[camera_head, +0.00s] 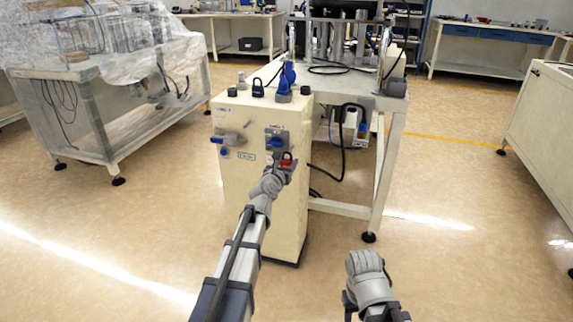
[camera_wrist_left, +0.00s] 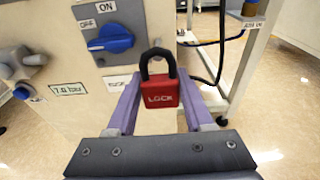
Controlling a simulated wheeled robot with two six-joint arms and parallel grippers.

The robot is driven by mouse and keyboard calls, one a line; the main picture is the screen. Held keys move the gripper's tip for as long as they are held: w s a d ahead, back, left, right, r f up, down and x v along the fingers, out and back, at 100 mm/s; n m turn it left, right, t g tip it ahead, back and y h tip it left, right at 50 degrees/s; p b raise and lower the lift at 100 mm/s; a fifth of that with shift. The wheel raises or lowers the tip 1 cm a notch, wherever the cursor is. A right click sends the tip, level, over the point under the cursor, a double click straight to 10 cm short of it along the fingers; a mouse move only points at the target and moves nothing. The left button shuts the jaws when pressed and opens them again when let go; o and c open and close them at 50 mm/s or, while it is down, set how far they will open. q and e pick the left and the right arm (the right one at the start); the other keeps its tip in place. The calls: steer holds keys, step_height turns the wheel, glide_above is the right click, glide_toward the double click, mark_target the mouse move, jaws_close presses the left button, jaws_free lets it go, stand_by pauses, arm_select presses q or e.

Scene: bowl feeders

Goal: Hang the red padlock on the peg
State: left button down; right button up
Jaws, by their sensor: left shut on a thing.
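The red padlock (camera_wrist_left: 160,94), with a black shackle and the word LOCK, is upright between the two purple fingers of my left gripper (camera_wrist_left: 159,102) in the left wrist view. The gripper is shut on its body. In the head view the padlock (camera_head: 287,162) shows small in front of the beige cabinet (camera_head: 231,185), just below a blue switch (camera_head: 276,142). My left gripper (camera_head: 283,171) is partly hidden by its own wrist there.
A blue ON/OFF knob (camera_wrist_left: 111,40) sticks out of the cabinet up and left of the padlock. A blue-handled valve (camera_head: 221,140) is at the cabinet's left. A workbench (camera_head: 345,88) adjoins the cabinet; open floor lies in front.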

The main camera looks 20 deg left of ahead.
arm_select(q)
steer(key=shift+w, duration=2)
steer(key=shift+f+b, duration=0.3)
steer(key=shift+b, duration=0.05)
stand_by(0.9)
jaws_free()
stand_by(0.5)
steer(key=shift+s, duration=0.15)
steer(key=shift+s+r+p, duration=0.2)
steer(key=shift+s, duration=0.9)
steer(key=shift+s+r+p, duration=0.15)
steer(key=shift+s, duration=1)
steer(key=shift+s+r+p, duration=0.2)
steer(key=shift+s, duration=0.9)
